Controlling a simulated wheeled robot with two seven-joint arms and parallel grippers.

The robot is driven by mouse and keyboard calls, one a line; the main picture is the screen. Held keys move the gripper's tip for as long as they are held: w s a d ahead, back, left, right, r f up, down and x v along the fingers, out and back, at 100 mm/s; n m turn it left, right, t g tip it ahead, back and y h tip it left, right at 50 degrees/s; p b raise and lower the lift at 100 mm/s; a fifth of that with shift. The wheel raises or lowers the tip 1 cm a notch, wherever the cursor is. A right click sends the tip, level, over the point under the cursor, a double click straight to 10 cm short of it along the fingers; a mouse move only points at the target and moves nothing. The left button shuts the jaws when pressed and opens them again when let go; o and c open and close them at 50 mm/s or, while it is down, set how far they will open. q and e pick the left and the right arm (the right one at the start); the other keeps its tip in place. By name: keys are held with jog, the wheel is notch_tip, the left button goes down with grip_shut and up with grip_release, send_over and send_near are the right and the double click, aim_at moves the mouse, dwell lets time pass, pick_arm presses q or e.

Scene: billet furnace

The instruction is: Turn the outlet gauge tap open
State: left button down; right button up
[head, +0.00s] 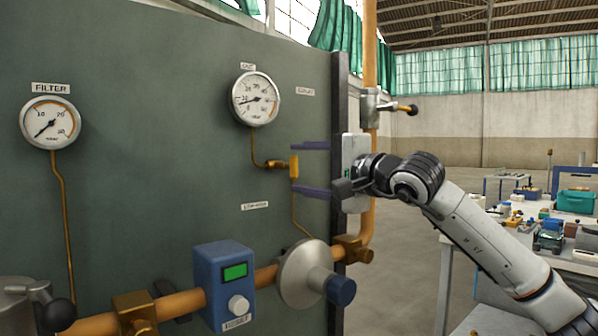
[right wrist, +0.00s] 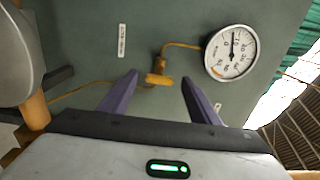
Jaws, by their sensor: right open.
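The outlet gauge tap is a small brass fitting with a yellow bar handle (head: 294,167) on the green panel, below the right-hand round gauge (head: 256,98). The handle stands upright in the head view, across the line of its brass body. In the right wrist view the handle (right wrist: 158,79) lies between the two purple fingers, with the gauge (right wrist: 231,52) beside it. My right gripper (head: 292,168) is open, one finger above and one below the handle. I see a gap on each side; contact does not show. My left gripper is out of view.
A filter gauge (head: 50,122) is at the left. Along the bottom runs an orange pipe (head: 180,303) with a blue box (head: 224,285) and a grey disc valve (head: 305,274). An upright pipe with a lever valve (head: 374,108) stands behind my right wrist.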

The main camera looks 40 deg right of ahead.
pick_arm(q)
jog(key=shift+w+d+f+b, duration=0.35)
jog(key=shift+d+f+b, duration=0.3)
jog(key=shift+b, duration=0.8)
pick_arm(e)
jog(key=s, duration=0.8)
jog(key=shift+s+d, duration=0.3)
jog(key=shift+s, duration=0.05)
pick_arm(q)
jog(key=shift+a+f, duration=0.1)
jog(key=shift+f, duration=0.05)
